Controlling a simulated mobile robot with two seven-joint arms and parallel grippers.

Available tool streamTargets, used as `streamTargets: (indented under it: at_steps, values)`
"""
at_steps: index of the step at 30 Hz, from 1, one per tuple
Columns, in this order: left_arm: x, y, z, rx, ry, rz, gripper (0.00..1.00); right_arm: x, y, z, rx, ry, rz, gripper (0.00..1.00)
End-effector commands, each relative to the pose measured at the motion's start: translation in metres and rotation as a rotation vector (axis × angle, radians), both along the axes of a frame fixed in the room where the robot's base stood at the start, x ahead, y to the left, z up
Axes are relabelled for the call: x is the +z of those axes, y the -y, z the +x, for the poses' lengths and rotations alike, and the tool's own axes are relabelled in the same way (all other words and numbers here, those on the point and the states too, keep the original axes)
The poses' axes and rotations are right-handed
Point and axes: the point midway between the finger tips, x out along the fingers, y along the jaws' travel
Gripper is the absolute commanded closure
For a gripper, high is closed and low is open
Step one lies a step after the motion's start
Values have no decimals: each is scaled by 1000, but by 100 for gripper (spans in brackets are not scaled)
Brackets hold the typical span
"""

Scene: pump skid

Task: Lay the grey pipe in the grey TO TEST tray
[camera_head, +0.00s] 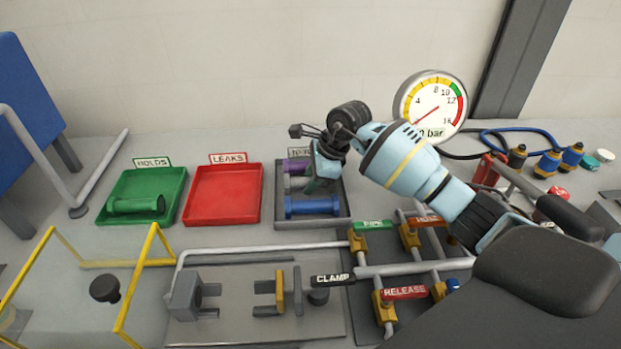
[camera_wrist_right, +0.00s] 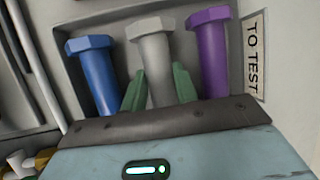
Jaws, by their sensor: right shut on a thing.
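The grey pipe (camera_wrist_right: 152,62) has a hex end and lies between the green fingers of my right gripper (camera_wrist_right: 158,88). The gripper is shut on it. In the head view my right gripper (camera_head: 318,183) is over the grey TO TEST tray (camera_head: 312,222) and hides much of the pipe. The pipe is within the tray's outline, between a blue pipe (camera_wrist_right: 93,75) and a purple pipe (camera_wrist_right: 208,60). I cannot tell whether it touches the tray floor. The TO TEST label (camera_wrist_right: 255,55) shows in the right wrist view. My left gripper is not in view.
The red LEAKS tray (camera_head: 222,195) is empty, left of the TO TEST tray. The green HOLDS tray (camera_head: 165,180) holds a green pipe (camera_head: 136,205). A clamp fixture (camera_head: 280,290) and valve pipes (camera_head: 410,268) stand in front. A pressure gauge (camera_head: 432,103) stands behind.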

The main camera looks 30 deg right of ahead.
Motion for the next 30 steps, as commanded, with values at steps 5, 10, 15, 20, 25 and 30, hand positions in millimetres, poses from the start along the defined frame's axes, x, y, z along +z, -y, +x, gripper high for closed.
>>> streamTargets:
  at_steps: [5,10,15,20,25,30]
  values:
    - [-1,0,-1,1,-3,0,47,1,0,1,0,3,1,100]
    - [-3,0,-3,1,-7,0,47,-1,0,1,0,3,1,100]
    - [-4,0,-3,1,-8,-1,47,-3,-1,1,0,3,1,100]
    - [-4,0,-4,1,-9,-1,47,-3,-1,1,0,3,1,100]
    - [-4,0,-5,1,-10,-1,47,-3,-1,1,0,3,1,55]
    - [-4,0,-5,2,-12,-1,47,-4,-1,0,0,1,1,45]
